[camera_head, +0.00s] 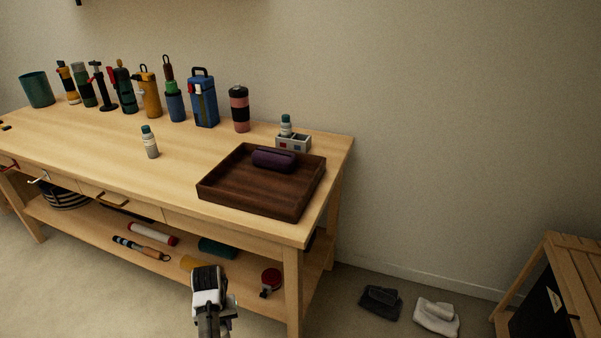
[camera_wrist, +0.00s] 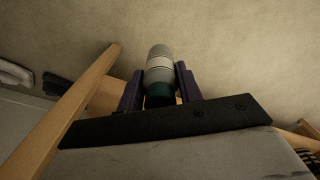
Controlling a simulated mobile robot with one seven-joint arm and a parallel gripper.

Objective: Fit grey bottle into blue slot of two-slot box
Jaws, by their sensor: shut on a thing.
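My gripper (camera_wrist: 160,88) is shut on a grey bottle (camera_wrist: 159,64) with a pale band and a green cap; the cap end is between the dark purple fingers. In the head view my gripper (camera_head: 210,285) is low in front of the workbench, and the held bottle cannot be made out there. The small two-slot box (camera_head: 293,143) stands at the bench's back right, with small coloured marks on its front. A green-capped bottle (camera_head: 286,126) stands upright in its left slot. The right slot looks empty; its inside is hidden.
A brown tray (camera_head: 210,188) with a purple case (camera_head: 274,160) lies in front of the box. Another green-capped bottle (camera_head: 150,143) stands mid-bench. Several flasks line the back. A lower shelf (camera_head: 110,229) holds loose items.

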